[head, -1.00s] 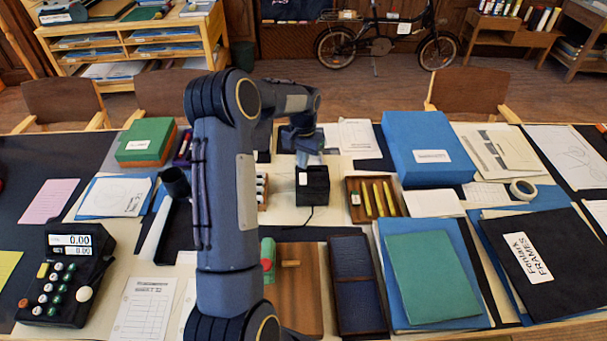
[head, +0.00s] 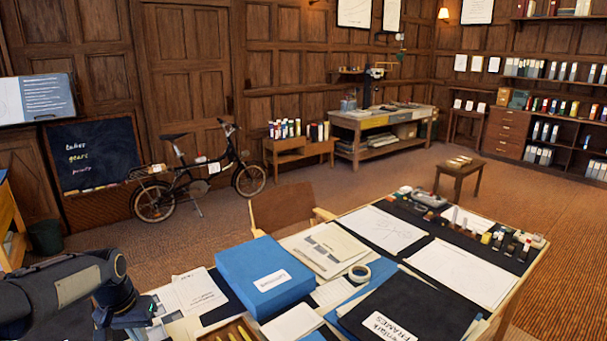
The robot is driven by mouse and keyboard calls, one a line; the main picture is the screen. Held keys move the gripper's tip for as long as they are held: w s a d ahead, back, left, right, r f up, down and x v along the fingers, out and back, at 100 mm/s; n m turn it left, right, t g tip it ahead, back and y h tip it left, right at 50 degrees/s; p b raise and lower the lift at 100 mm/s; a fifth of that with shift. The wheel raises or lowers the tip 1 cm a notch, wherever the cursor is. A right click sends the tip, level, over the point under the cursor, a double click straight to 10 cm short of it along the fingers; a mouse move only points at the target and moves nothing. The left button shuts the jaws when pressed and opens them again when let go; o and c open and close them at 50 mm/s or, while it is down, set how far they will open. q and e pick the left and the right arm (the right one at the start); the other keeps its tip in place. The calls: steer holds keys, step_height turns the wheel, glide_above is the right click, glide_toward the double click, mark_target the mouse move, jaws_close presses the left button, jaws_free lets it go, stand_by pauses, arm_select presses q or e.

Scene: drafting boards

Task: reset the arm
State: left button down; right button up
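My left arm (head: 65,285) enters the head view at the lower left corner, bent, with its wrist pointing down. The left gripper (head: 132,318) is at the lower left, over the near left part of the drafting table, beside some white papers (head: 190,292). Its fingers are small and partly hidden, so I cannot tell whether they are open or shut, or whether they hold anything. My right arm and gripper do not show.
A blue box (head: 264,275) stands right of the gripper. A tape roll (head: 359,273), a black folder (head: 400,310) and a tray with yellow items (head: 228,331) lie nearby. A wooden chair (head: 283,207) stands behind the table. A bicycle (head: 195,180) and open floor lie beyond.

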arm_select(q)
steer(key=s+d+r+t+h, duration=0.1)
steer(key=s+d+r+t, duration=0.1)
steer(key=s+d+r, duration=0.8)
steer(key=s+d+f+t+h, duration=0.1)
steer(key=s+d+f, duration=0.1)
steer(key=s+d, duration=0.2)
steer(key=s+d+f+t+h, duration=0.1)
steer(key=s+d, duration=0.3)
steer(key=s, duration=0.6)
steer(key=shift+s+f, duration=0.2)
steer(key=shift+f, duration=0.35)
